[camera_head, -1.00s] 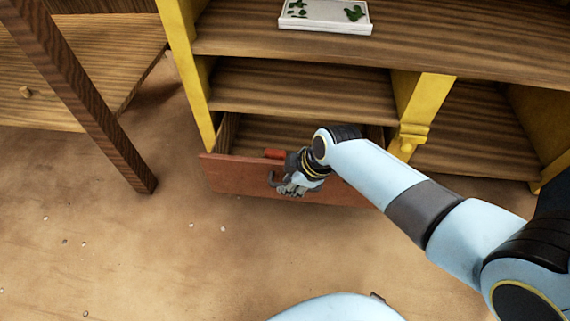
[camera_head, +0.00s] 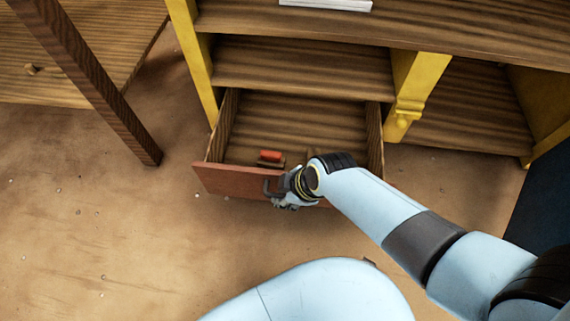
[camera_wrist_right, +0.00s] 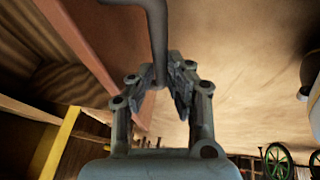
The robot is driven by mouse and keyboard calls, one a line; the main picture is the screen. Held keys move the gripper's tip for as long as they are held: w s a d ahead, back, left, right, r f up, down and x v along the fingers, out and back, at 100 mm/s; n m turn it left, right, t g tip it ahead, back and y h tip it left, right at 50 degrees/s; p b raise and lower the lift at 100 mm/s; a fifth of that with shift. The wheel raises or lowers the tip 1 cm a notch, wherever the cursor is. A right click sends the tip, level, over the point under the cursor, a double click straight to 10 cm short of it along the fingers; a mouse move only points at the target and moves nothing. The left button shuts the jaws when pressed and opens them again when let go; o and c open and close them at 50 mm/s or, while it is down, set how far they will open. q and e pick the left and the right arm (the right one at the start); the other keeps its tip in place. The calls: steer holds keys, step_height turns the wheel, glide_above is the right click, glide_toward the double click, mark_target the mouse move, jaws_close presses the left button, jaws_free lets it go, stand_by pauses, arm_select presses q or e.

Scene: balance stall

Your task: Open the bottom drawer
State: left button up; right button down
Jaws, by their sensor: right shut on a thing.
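The bottom drawer (camera_head: 225,180) has a reddish-brown front and stands pulled well out of the yellow-framed wooden cabinet (camera_head: 300,70). Its wooden inside shows, with a small red object (camera_head: 270,155) near the front. My right gripper (camera_head: 280,195) is at the drawer front, shut on the dark handle (camera_head: 267,187). In the right wrist view the grey handle (camera_wrist_right: 157,35) runs down between the fingers (camera_wrist_right: 160,95), beside the reddish drawer front (camera_wrist_right: 85,40). My left gripper is not in view.
A wooden table (camera_head: 80,60) with a dark leg (camera_head: 100,90) stands at the left. A white tray (camera_head: 325,4) sits on the cabinet at the top edge. The sandy floor (camera_head: 120,240) in front of the drawer is clear on the left.

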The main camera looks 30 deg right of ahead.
steer(key=c, duration=1.6)
jaws_free()
steer(key=v, duration=1.2)
